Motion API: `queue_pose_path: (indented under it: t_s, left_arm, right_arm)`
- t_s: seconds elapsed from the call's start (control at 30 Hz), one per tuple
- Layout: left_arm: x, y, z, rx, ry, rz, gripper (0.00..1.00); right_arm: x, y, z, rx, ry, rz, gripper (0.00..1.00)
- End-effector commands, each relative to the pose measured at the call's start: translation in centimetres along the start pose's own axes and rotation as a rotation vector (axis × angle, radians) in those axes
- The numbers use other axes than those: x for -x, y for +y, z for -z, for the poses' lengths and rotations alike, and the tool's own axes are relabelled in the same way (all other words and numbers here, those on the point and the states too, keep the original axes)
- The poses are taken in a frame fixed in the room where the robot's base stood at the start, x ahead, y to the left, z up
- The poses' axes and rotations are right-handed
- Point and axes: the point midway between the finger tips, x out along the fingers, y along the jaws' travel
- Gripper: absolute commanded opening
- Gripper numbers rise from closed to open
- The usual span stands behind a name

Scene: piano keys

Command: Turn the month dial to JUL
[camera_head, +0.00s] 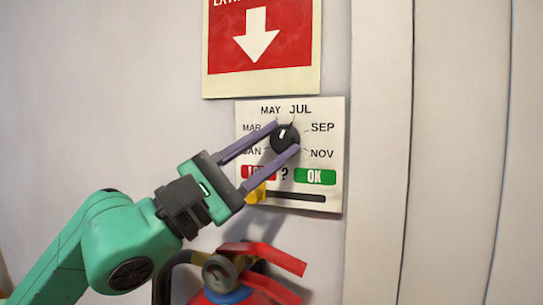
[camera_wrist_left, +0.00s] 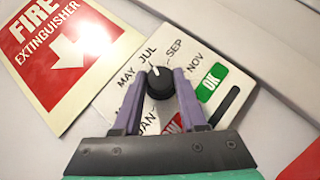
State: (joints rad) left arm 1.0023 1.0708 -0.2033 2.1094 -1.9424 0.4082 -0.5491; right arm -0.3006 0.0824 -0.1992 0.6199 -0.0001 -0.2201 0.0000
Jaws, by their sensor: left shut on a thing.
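The month dial is a black round knob (camera_head: 284,138) with a white pointer mark, on a white panel (camera_head: 335,112) fixed to the wall. Month labels ring it, among them MAY, JUL (camera_head: 300,109), SEP and NOV. In the left wrist view the knob (camera_wrist_left: 160,86) has its white mark pointing up and slightly left, about toward the JUL label (camera_wrist_left: 148,54). My left gripper (camera_head: 286,137) has one purple finger on each side of the knob and is shut on it; the fingers also flank it in the left wrist view (camera_wrist_left: 161,73). My right gripper is not in view.
Below the dial are a red button (camera_head: 258,172), a green OK button (camera_head: 315,176) and a black slot (camera_head: 298,196) with a yellow slider (camera_head: 256,194). A red fire extinguisher (camera_head: 265,252) stands close below my left arm. A red sign (camera_head: 285,50) hangs above.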

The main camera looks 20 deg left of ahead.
Motion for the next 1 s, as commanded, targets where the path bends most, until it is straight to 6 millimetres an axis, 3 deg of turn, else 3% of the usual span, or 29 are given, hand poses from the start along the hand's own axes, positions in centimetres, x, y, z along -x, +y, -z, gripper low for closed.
queue_pose_path:
  t_s: [0.53,0.57,0.6,0.63,1.0]
  left_arm:
    - [-0.03,0.05,0.08,0.025,0.004,-0.025,0.0]
    - [-0.03,0.05,0.08,0.025,0.004,-0.025,0.49]
    - [-0.03,0.05,0.09,0.025,0.004,-0.024,0.64]
    - [-0.03,0.04,0.08,0.025,0.004,-0.024,0.72]
    - [-0.01,-0.03,0.05,0.025,0.003,-0.023,0.72]
  right_arm:
    - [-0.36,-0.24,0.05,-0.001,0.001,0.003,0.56]
    - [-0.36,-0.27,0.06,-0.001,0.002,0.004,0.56]
    - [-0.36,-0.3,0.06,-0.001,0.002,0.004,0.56]
    - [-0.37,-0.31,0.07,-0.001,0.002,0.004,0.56]
    - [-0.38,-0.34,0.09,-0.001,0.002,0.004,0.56]
